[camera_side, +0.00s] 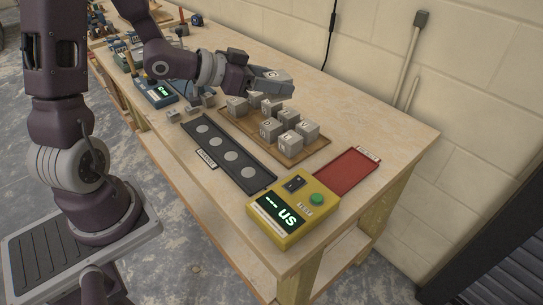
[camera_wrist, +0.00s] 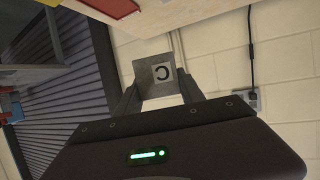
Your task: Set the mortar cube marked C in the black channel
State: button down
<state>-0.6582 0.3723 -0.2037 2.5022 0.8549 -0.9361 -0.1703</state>
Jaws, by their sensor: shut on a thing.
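My gripper (camera_side: 270,81) is shut on the cube marked C (camera_wrist: 157,74), a grey block with a black C on a white label. The cube also shows in the side view (camera_side: 275,75), held above the far end of the wooden board and clear of the table. The black channel (camera_side: 224,152) lies on the table to the left of the board, with several pale round spots along it and a small label at its left edge. I see no cube in the channel.
Several grey lettered cubes stand on the wooden board (camera_side: 313,153) below my gripper. A yellow tester (camera_side: 293,210) with a green button and lit display stands at the near end. A red tray (camera_side: 346,173) lies to the right. Small grey blocks and a blue device (camera_side: 157,92) sit beyond the channel.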

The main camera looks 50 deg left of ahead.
jog(key=w+a+f+n+y, duration=0.25)
jog(key=a+f, duration=0.25)
jog(key=a, duration=0.3)
jog(key=w+a+f+n+y, duration=0.1)
jog(key=w+a+f, duration=0.35)
jog(key=a, duration=0.35)
jog(key=shift+t+y, duration=0.25)
jog(key=shift+t, duration=0.05)
jog(key=f, duration=1)
jog(key=shift+s+a+f, duration=0.2)
jog(key=shift+s+f, duration=0.2)
jog(key=shift+f, duration=0.15)
jog(key=c, duration=1)
grip_release()
